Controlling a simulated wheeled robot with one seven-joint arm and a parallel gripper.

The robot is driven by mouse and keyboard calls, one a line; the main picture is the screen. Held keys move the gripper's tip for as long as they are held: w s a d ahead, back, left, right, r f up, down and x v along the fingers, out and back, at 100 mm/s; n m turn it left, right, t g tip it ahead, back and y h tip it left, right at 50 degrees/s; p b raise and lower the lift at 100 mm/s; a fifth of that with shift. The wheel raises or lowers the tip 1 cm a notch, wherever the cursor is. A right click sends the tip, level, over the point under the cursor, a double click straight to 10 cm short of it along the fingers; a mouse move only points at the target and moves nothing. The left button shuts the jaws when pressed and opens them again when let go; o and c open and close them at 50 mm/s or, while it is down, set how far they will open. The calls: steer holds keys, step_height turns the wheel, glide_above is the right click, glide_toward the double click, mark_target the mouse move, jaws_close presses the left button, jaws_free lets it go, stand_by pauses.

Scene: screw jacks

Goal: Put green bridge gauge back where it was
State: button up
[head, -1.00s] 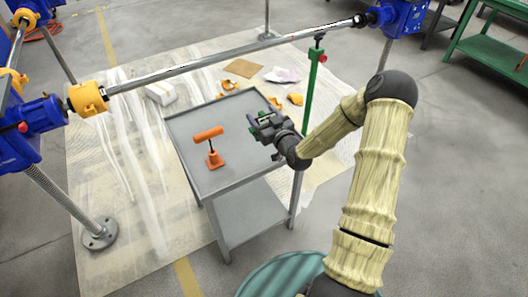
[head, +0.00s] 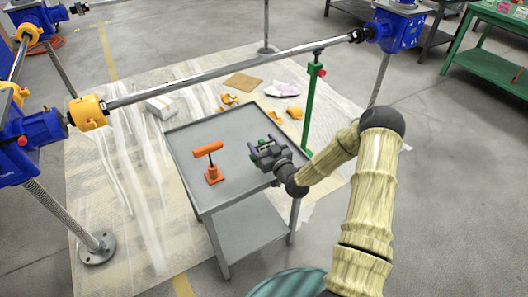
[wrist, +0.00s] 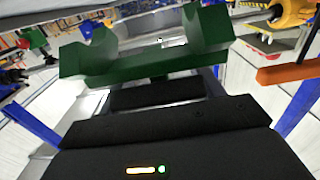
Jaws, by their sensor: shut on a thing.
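The green bridge gauge (wrist: 150,60) is a dark green bar with a raised block at each end. It spans the wrist view just beyond my black jaws, which are shut on it. In the head view my gripper (head: 262,150) is over or beside the right part of the grey cart top (head: 190,137). Only small green bits of the gauge show there, at the jaws. I cannot tell how high it is above the cart. An orange T-shaped gauge (head: 211,162) stands upright on the cart, left of my gripper and apart from it.
A green post with a red knob (head: 310,100) stands behind the cart. A long steel shaft (head: 230,72) runs above, between blue jacks (head: 398,30) with yellow couplings (head: 88,113). Yellow pieces and a white box (head: 160,107) lie on the floor sheet. The cart's left part is clear.

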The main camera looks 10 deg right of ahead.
step_height(320, 180, down, 4)
steer(key=shift+s+a+r, duration=0.1)
steer(key=shift+r, duration=0.15)
steer(key=shift+f, duration=0.15)
steer(key=shift+f, duration=0.1)
steer(key=o, duration=1.3)
steer(key=shift+o, duration=0.2)
